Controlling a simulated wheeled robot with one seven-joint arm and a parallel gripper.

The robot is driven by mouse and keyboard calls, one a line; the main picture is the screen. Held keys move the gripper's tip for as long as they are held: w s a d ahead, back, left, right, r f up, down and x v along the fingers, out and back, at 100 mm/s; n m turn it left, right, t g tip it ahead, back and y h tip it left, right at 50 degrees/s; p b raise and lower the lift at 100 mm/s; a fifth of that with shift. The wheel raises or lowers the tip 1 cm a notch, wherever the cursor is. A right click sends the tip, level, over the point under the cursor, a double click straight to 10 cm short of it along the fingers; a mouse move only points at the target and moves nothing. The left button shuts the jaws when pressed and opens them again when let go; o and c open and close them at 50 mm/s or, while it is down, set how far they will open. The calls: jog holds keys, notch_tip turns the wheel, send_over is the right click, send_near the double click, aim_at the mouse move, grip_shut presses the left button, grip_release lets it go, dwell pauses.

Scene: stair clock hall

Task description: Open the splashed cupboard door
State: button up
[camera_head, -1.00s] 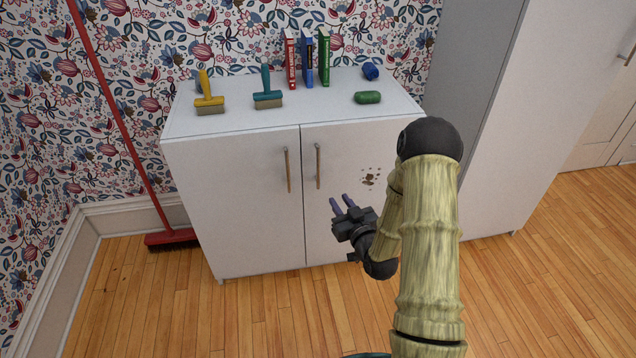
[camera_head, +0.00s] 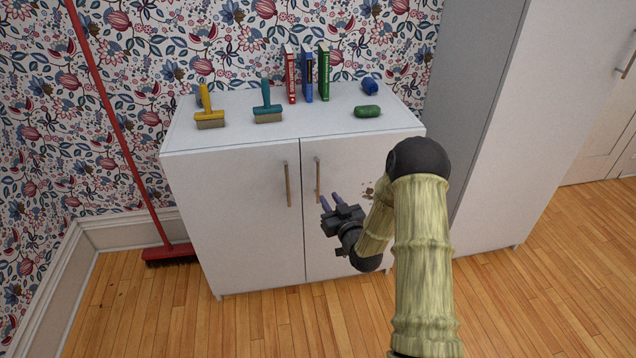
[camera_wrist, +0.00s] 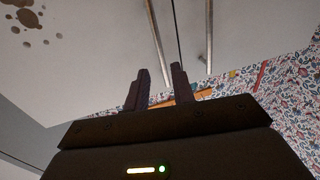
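The splashed cupboard door (camera_head: 350,228) is the right one of two white doors and is shut. Brown splashes (camera_head: 367,192) mark its upper part, partly hidden by my arm. They also show at the top left of the wrist view (camera_wrist: 30,18). Its upright bar handle (camera_head: 318,178) is near the seam between the doors. My gripper (camera_head: 331,200) is open and empty, at the handle's lower end. In the wrist view the handle (camera_wrist: 156,38) lines up with the gap between my fingertips (camera_wrist: 161,68). I cannot tell whether they touch it.
The plain left door (camera_head: 235,215) has its own handle (camera_head: 287,184) close by. Brushes, books (camera_head: 307,75) and a green object (camera_head: 367,111) stand on top. A tall grey-white cabinet (camera_head: 535,130) is at right, a red broom (camera_head: 168,250) at left. Floor in front is clear.

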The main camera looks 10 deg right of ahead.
jog(key=b, duration=0.1)
send_over(318, 197)
jog(key=shift+w, duration=0.3)
jog(key=shift+c, duration=0.5)
grip_shut()
